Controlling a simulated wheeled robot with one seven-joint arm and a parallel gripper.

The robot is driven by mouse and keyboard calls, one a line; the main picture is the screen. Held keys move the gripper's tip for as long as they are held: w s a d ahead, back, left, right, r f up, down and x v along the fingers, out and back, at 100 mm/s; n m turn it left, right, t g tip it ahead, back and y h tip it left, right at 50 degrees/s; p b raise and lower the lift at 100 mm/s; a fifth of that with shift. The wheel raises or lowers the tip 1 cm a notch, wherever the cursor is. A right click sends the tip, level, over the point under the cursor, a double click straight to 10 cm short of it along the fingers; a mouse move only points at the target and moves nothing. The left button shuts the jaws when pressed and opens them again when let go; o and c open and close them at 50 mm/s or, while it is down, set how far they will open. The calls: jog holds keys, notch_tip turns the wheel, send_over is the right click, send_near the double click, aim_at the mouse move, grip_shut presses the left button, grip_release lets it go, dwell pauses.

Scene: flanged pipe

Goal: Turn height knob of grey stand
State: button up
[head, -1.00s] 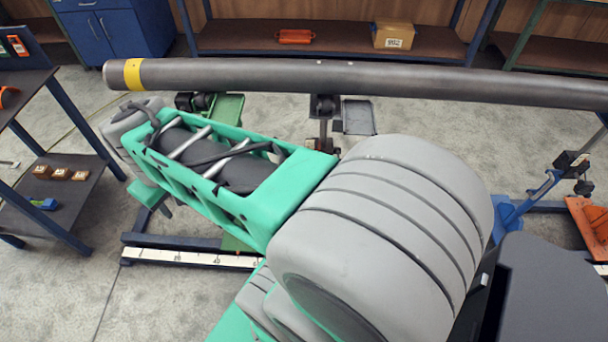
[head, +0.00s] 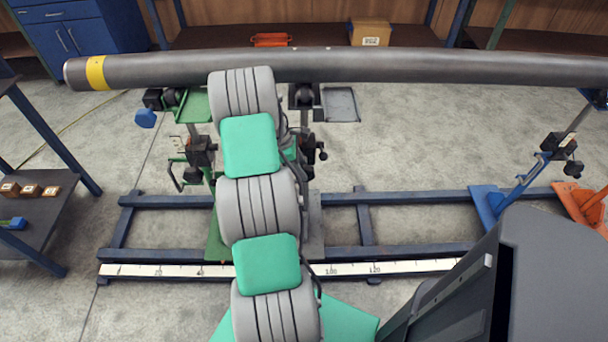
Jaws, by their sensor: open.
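The grey stand (head: 306,97) stands under the pipe (head: 400,66), just right of my arm, with a flat grey tray (head: 341,104) at its right. A dark clamp with a small black knob or handle (head: 321,152) shows on its post. My arm covers the left part of this stand and much of its foot. My gripper is not visible; the end of my arm is near the pipe, left of the grey stand.
A green stand (head: 194,105) with a blue knob (head: 146,118) is left of my arm. A blue stand (head: 490,207) and an orange stand (head: 582,203) are at right. The blue floor frame (head: 420,224) carries a white scale (head: 420,266).

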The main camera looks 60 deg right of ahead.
jog(key=x, duration=0.3)
jog(key=shift+f, duration=0.2)
grip_shut()
dwell(0.4)
